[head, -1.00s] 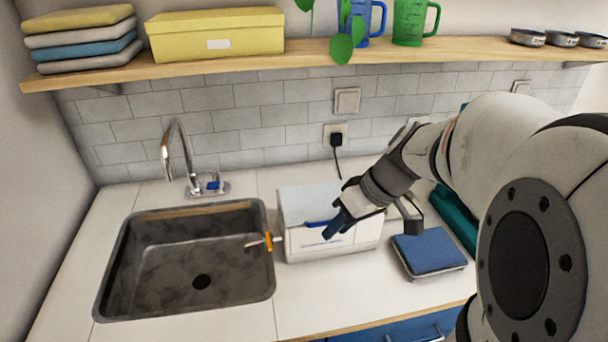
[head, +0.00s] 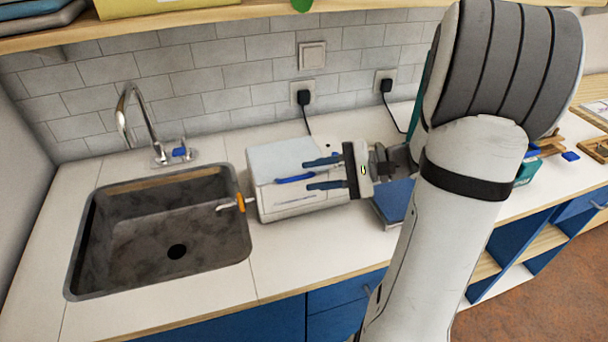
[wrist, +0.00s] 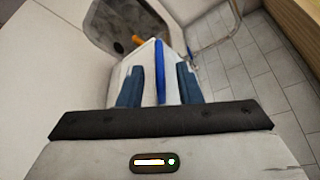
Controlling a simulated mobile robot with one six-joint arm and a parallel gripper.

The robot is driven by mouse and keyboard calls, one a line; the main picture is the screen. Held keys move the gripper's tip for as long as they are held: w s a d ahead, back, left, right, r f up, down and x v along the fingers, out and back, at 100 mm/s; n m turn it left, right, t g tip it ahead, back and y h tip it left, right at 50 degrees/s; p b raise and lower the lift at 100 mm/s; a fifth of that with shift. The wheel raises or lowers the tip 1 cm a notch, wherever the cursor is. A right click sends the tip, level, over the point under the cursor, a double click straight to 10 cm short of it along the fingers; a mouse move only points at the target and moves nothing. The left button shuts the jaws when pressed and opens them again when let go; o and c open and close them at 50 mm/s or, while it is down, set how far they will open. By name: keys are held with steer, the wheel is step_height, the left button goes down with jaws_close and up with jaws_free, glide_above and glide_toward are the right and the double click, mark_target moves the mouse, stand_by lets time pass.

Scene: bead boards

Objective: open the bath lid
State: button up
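The bath is a white box (head: 300,205) on the counter, right of the sink. Its pale lid (head: 280,153) appears shut. A blue bar handle (head: 290,179) is at the front of the lid, and it also shows in the wrist view (wrist: 159,62). My gripper (head: 307,175) comes in from the right, with its dark blue fingers apart. In the wrist view, the fingers of my gripper (wrist: 160,84) lie on either side of the handle, with visible gaps. I cannot tell how deep the handle sits between them.
A sink (head: 165,235) with a tap (head: 135,120) is at left. A small spout with an orange part (head: 240,203) sticks out from the bath towards the sink. A blue-topped device (head: 393,200) stands right of the bath, partly behind my arm. A tiled wall (head: 220,85) is behind.

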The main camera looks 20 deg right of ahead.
mark_target(309, 176)
steer(key=shift+x, duration=1.6)
steer(key=shift+c, duration=0.3)
jaws_close()
